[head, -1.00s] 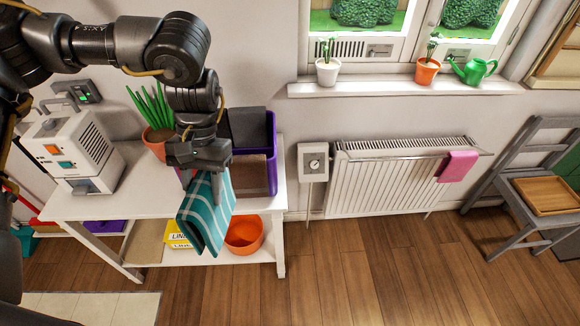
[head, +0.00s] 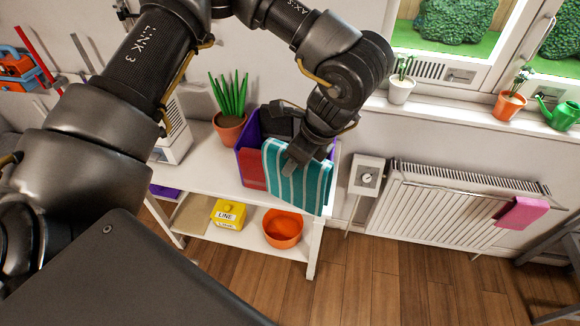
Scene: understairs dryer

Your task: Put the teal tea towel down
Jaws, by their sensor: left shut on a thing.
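My left gripper (head: 296,162) is shut on the teal tea towel (head: 312,186), which has white stripes and hangs down from the fingers. The towel covers the front right of a purple bin (head: 246,140) on the white table. I cannot tell whether it rests on the bin or hangs just in front of it. A red patch (head: 252,170) shows at the bin's left front, and a dark grey thing (head: 277,120) is behind the gripper. My right gripper is not in view.
A potted plant (head: 229,125) stands left of the bin on the white table (head: 200,168). A yellow box (head: 228,214) and an orange bowl (head: 283,230) sit on the lower shelf. At right are a radiator (head: 440,208) with a pink cloth (head: 522,212) and a windowsill with pots.

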